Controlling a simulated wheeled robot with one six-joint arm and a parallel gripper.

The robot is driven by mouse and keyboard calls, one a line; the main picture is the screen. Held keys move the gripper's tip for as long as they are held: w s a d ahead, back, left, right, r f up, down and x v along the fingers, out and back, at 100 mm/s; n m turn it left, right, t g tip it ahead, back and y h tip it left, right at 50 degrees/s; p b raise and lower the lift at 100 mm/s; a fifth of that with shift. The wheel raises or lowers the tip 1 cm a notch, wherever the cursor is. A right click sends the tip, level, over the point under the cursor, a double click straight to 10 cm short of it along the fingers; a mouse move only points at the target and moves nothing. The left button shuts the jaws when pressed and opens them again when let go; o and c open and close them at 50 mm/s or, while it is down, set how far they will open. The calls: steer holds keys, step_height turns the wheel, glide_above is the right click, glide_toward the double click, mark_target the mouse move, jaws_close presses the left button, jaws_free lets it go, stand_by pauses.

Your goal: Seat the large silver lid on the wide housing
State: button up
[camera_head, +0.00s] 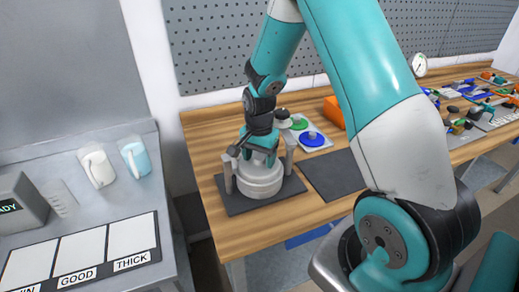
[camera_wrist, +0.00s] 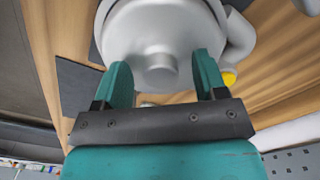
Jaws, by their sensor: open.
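The wide housing (camera_head: 260,188) is a pale round body standing on a dark mat, with an upright post on each side. The large silver lid (camera_wrist: 150,28) fills the top middle of the wrist view, with a short round knob (camera_wrist: 163,70) on it. My gripper (camera_head: 262,158) is right above the housing in the head view and hides most of its top. In the wrist view my gripper (camera_wrist: 161,64) is open, with one teal finger on each side of the knob and a gap at both sides. I cannot tell how the lid sits on the housing.
A tray holds a green disc (camera_head: 299,123) and a blue disc (camera_head: 312,137) behind the housing. An orange block (camera_head: 334,112) stands beyond. An empty dark mat (camera_head: 335,178) lies to the right. Two mugs (camera_head: 97,167) stand on the left counter. A pegboard wall rises behind.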

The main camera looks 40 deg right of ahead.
step_height(320, 180, up, 18)
steer(key=b, duration=0.2)
steer(key=shift+f, duration=0.25)
stand_by(0.4)
